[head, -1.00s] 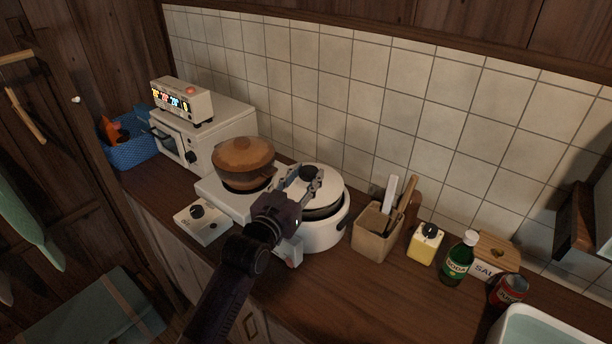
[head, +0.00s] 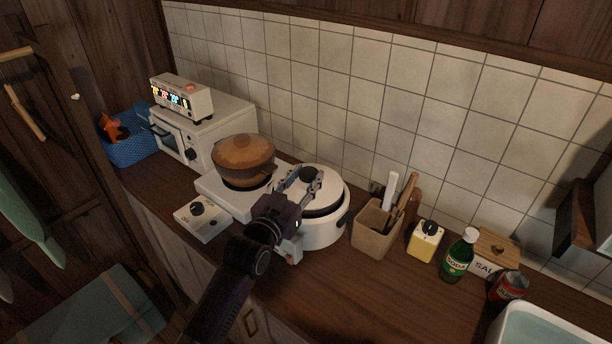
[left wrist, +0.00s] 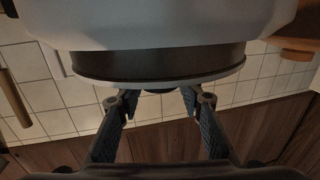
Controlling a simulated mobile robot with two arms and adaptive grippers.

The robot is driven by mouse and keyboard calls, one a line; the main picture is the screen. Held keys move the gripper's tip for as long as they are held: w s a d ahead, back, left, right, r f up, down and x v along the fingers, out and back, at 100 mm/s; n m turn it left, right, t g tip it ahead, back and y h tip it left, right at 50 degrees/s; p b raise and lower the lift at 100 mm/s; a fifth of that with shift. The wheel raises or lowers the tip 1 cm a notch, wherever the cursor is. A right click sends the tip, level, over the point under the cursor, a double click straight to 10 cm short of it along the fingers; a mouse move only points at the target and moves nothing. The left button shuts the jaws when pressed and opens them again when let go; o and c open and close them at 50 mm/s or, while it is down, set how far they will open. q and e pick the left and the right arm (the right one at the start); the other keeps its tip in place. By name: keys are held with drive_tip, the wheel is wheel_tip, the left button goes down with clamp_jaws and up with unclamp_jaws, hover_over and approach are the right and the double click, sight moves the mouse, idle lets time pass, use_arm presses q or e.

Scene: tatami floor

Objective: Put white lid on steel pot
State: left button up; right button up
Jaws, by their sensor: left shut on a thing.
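The white lid (head: 322,184) lies flat over a dark round pot wall, which I take to be the steel pot (head: 324,211), inside a white round housing. In the left wrist view, the picture is upside down: the lid's rim (left wrist: 215,82) lies along the dark pot wall (left wrist: 160,62), with no clear gap visible. My left gripper (head: 302,182) is over the lid, its fingers on either side of the dark knob (left wrist: 155,91), and is shut on the lid by it. Finger contact is hard to see. My right gripper is not in view.
A brown lidded pot (head: 243,160) stands on a white burner left of the housing. To the right are a utensil holder (head: 376,230), a yellow container (head: 426,240), a green bottle (head: 459,256) and a red can (head: 508,288). The tiled wall is close behind. The front counter is partly clear.

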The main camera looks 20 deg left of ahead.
use_arm(q)
drive_tip(key=shift+f, duration=0.1)
idle(0.6)
drive_tip(key=o, duration=1.4)
drive_tip(key=shift+c, duration=0.2)
drive_tip(key=shift+f, duration=0.1)
drive_tip(key=s, duration=0.4)
drive_tip(key=s+a, duration=0.1)
drive_tip(key=s, duration=0.7)
drive_tip(key=shift+a, duration=0.3)
